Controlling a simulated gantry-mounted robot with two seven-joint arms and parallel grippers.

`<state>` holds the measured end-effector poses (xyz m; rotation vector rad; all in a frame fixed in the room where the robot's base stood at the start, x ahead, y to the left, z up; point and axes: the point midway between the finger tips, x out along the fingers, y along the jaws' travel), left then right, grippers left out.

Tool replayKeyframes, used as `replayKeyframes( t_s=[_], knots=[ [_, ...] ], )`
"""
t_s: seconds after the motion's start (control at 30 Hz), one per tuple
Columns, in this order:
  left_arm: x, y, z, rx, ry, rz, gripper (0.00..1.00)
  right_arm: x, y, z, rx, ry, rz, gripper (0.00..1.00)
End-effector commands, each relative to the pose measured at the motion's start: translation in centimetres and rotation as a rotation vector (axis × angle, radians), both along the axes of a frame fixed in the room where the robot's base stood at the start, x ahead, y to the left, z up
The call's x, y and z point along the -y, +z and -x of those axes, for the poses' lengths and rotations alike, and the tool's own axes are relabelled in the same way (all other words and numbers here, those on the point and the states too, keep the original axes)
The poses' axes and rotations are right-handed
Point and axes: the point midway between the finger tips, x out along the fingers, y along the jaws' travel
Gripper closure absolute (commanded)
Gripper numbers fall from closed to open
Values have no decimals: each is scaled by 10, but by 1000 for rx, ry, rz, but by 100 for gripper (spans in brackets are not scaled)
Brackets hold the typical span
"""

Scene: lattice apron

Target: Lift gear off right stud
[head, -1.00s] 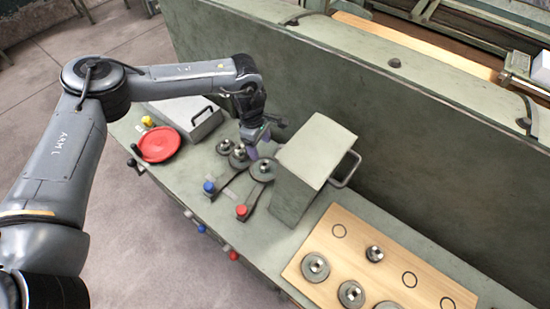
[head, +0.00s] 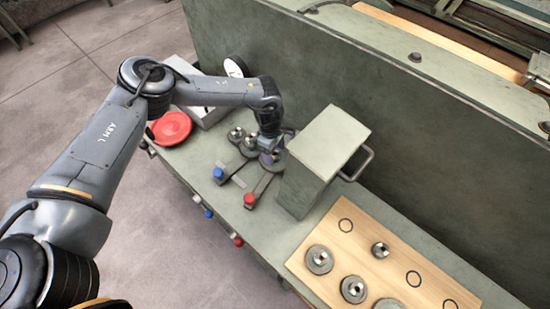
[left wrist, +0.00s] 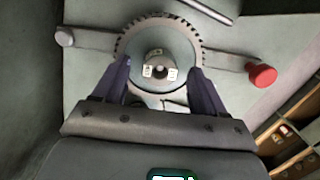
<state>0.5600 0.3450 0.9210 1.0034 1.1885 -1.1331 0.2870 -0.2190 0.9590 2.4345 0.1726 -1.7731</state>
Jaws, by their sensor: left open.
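The gear on the right stud (head: 272,160) sits above the arm with the red knob (head: 250,198). My left gripper (left wrist: 160,67) is open, with one purple finger on each side of the hub, over the gear's near part. I cannot tell whether the fingers touch it. In the head view my left gripper (head: 269,143) is over this gear and partly hides it. My right gripper is not in view.
Two other gears (head: 237,134) stand close on the left, near the blue knob (head: 218,173). A green box (head: 320,160) with a handle stands close on the right. A wooden board (head: 335,258) holds several gears. A red disc (head: 171,128) lies at left.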

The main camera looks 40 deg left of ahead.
Motion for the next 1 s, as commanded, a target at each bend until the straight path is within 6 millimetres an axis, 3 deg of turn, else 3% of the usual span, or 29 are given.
replayKeyframes(
  t_s=[0.37,0.8,1.0],
  knots=[
    [1,-8,0,0,0,0,30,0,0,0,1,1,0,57],
    [1,-8,0,0,0,0,97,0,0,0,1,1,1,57],
    [1,-8,0,0,0,0,100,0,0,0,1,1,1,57]
  ],
)
